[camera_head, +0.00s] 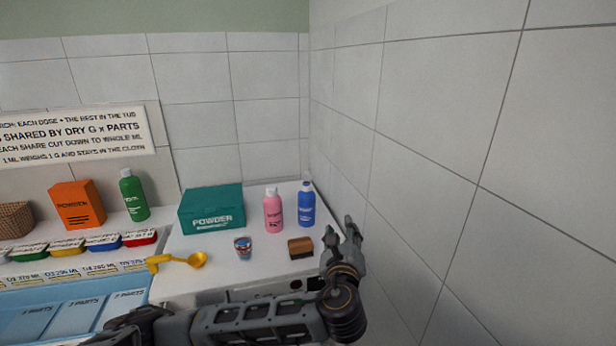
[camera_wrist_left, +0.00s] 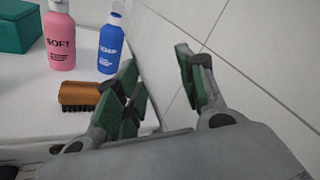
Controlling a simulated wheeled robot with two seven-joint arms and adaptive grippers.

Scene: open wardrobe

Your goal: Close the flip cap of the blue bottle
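The blue bottle (camera_head: 306,209) stands upright at the back right of the white top, near the tiled corner. It also shows in the left wrist view (camera_wrist_left: 112,48), upper left. My left gripper (camera_head: 342,237) is in front and to the right of the bottle, near the right wall, apart from the bottle. In the left wrist view its fingers (camera_wrist_left: 158,68) are spread wide with nothing between them. My right gripper is not in view.
A pink bottle (camera_head: 273,211) stands close left of the blue one. A brush (camera_head: 300,247) lies in front of them. A teal powder box (camera_head: 212,209), a small cup (camera_head: 243,247) and a yellow scoop (camera_head: 178,262) are farther left. The tiled wall (camera_head: 430,150) bounds the right side.

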